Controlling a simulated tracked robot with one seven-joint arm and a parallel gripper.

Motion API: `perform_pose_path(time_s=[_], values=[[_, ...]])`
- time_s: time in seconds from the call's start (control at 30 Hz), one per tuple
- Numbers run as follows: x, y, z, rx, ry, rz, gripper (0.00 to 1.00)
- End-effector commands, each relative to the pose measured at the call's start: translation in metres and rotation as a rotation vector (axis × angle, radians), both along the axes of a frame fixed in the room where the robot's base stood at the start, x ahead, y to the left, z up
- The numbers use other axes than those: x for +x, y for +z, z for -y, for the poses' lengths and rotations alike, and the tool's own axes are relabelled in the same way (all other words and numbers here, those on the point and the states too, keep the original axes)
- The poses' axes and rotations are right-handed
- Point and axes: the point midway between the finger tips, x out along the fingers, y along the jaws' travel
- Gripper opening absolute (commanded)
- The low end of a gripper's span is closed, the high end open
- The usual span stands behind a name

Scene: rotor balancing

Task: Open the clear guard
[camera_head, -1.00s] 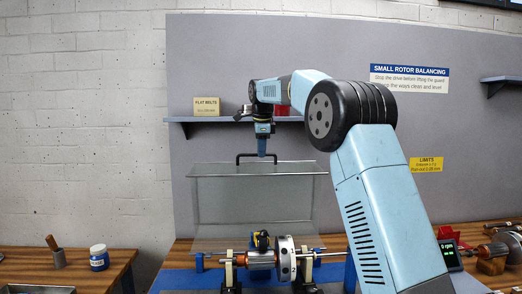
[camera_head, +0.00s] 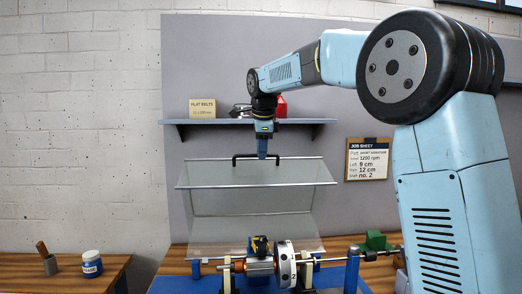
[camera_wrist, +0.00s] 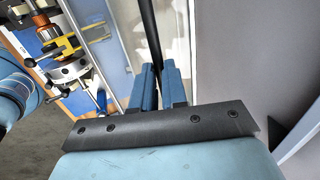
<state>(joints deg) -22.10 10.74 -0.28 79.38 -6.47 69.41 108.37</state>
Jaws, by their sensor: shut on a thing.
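The clear guard (camera_head: 250,200) is a transparent, grey-edged cover raised and tilted above and behind the rotor. Its black bar handle (camera_head: 241,159) sits along the upper front panel. My gripper (camera_head: 262,154) points down at the handle's right part and is shut on it. In the wrist view my gripper's blue fingers (camera_wrist: 158,88) close around the dark handle bar (camera_wrist: 150,40). The rotor (camera_head: 284,262), a silver disc with orange windings on a shaft, lies on its supports below the guard, uncovered from the front.
A shelf (camera_head: 210,123) with a Flat Belts box (camera_head: 202,108) is on the grey panel behind. A job sheet (camera_head: 368,160) hangs at right. A blue-labelled jar (camera_head: 92,264) stands on the left bench. A green block (camera_head: 376,241) is right of the rotor.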

Motion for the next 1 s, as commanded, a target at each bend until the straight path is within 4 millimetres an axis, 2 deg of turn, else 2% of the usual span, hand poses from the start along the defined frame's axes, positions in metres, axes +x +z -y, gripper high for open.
perform_pose_path(time_s=[0.03,0.27,0.3,0.57,0.83,1.0], values=[[-0.001,-0.005,-0.001,-0.003,0.002,-0.011,0.0],[-0.001,-0.006,-0.001,-0.004,0.001,-0.014,0.0],[-0.001,-0.006,-0.001,-0.004,0.001,-0.014,0.14],[-0.001,-0.004,-0.001,-0.002,0.002,-0.009,0.38],[-0.001,-0.001,-0.002,-0.002,0.002,-0.005,0.38],[-0.006,0.013,-0.001,-0.001,0.002,-0.004,0.38]])
